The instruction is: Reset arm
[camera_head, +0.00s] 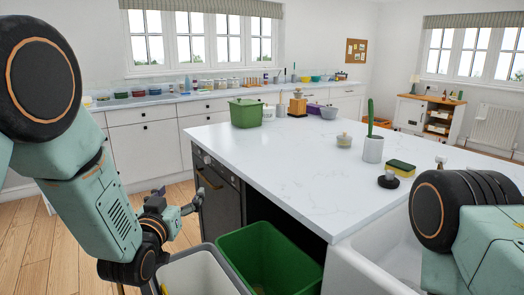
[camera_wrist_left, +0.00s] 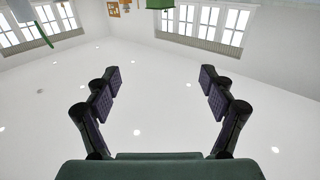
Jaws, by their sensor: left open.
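My left arm (camera_head: 98,212) comes in from the left in the head view, bent down beside the kitchen island. My left gripper (camera_head: 180,200) is at its end, in front of the dark appliance and above the bins' back edge. In the left wrist view the left gripper (camera_wrist_left: 160,76) has its two dark fingers spread wide, with nothing between them. That view looks upside down, with the pale ceiling filling most of it. Part of my right arm (camera_head: 478,228) shows at the lower right of the head view. My right gripper is out of view.
The white island top (camera_head: 290,158) holds a green tub (camera_head: 245,113), a potted cactus (camera_head: 373,149) and a sponge (camera_head: 401,168). A grey-rimmed bin (camera_head: 205,272) and a green bin (camera_head: 268,257) stand below. The dark appliance (camera_head: 220,200) is close by. Wooden floor at left is clear.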

